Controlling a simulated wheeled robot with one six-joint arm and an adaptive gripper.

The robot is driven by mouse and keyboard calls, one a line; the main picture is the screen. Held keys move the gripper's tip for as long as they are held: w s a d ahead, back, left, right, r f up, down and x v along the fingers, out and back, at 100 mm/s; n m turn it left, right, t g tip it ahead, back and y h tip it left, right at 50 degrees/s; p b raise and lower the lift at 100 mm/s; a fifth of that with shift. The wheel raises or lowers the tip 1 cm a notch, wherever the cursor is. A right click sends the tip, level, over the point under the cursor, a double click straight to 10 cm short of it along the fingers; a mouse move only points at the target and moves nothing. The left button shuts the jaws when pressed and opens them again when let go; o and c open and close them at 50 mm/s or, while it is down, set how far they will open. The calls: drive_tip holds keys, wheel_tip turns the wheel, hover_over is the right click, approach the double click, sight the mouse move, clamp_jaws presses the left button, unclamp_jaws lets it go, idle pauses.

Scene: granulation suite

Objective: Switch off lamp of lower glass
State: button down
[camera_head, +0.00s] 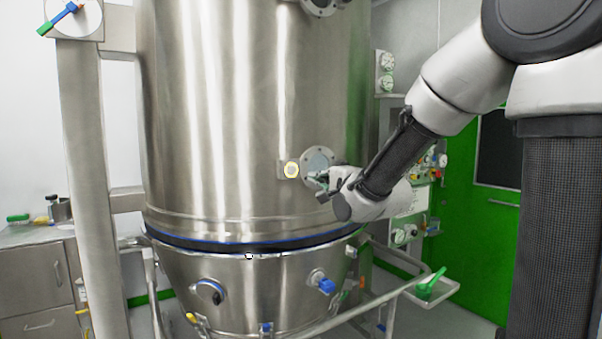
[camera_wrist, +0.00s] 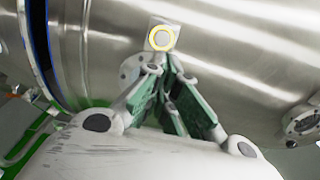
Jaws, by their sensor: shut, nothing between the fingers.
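The lamp switch, a round button with a lit yellow ring (camera_head: 291,170) on a small square plate, is on the steel vessel wall. It also shows in the wrist view (camera_wrist: 161,38), just beyond my fingertips. The lower glass (camera_head: 318,160), a round bolted flange, is immediately right of the switch in the head view. In the wrist view it is mostly hidden behind my fingers, with part of its rim (camera_wrist: 129,68) showing. My gripper (camera_head: 318,180) is shut and empty in front of the lower glass, its tips short of the button. I cannot tell whether it touches the glass.
The large steel vessel (camera_head: 220,110) fills the middle. Another round glass flange (camera_head: 321,4) is higher up, cut off by the frame. A steel rail (camera_head: 350,315) runs around the vessel below, with a green-handled part (camera_head: 431,283). A vertical post (camera_head: 88,180) stands at left.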

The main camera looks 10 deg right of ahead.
sight(296, 169)
drive_tip(key=x, duration=1.1)
